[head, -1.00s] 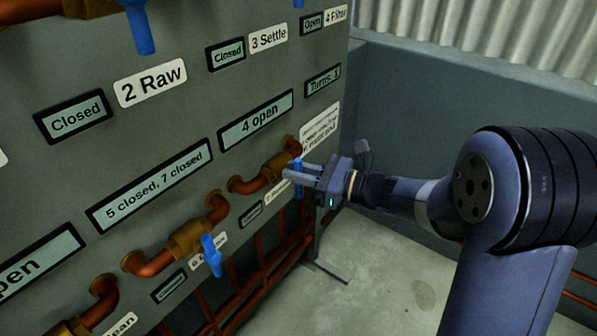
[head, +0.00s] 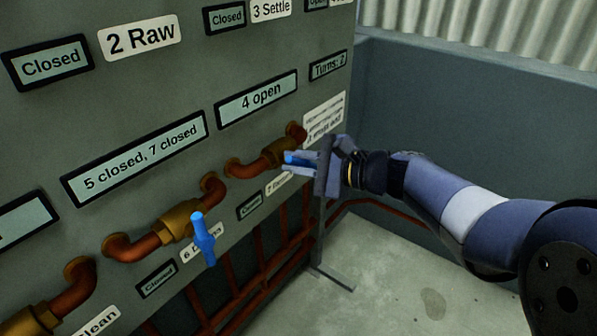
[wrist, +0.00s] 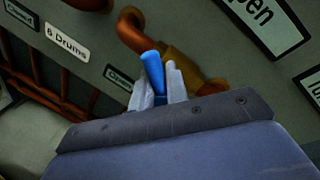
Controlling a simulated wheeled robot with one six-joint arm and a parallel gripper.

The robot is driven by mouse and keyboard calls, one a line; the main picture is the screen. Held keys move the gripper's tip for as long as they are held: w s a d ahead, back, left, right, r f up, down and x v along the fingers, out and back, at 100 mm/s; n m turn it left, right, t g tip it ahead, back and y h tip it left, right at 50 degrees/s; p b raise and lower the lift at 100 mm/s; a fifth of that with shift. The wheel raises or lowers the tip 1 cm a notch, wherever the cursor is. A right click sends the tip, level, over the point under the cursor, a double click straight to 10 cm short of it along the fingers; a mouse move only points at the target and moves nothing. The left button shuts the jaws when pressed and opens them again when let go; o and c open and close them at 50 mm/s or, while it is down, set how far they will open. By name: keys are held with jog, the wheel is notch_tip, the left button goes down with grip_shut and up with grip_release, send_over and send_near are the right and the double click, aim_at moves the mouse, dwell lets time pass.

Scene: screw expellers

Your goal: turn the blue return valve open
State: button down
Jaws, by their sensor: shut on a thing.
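The blue return valve handle (head: 293,157) sits on a brass valve body (head: 277,153) at the right end of the lower pipe row. My gripper (head: 288,163) is shut on this handle, and its fingers hide part of it. In the wrist view the blue handle (wrist: 152,72) stands between the two pale fingertips, in front of the brass body (wrist: 182,70). The label starting with 7 (head: 279,182) is partly covered by my gripper.
The 6 Drums valve's blue handle (head: 203,238) stands to the left, with a Closed display (head: 157,280) below. Upper displays read "5 closed, 7 closed" (head: 135,158), "4 open" (head: 256,98) and "Turns: 2" (head: 328,65). Open floor (head: 410,275) lies right of the panel.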

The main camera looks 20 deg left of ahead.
jog(key=n+b, duration=0.1)
jog(key=b, duration=0.1)
jog(key=f+n+t+b, duration=0.1)
jog(key=n+b, duration=0.1)
jog(key=b, duration=0.1)
jog(key=shift+s+a+f+n+h, duration=0.1)
jog(key=shift+s+f+n+h, duration=0.1)
jog(key=shift+n+h, duration=0.15)
jog(key=n+t+b, duration=0.1)
jog(key=n+b, duration=0.1)
jog(key=b, duration=0.2)
jog(key=shift+h, duration=0.25)
jog(key=shift+n, duration=0.25)
jog(key=c, duration=1.5)
grip_release()
jog(key=shift+o, duration=0.2)
jog(key=p+v, duration=0.2)
jog(key=v, duration=0.9)
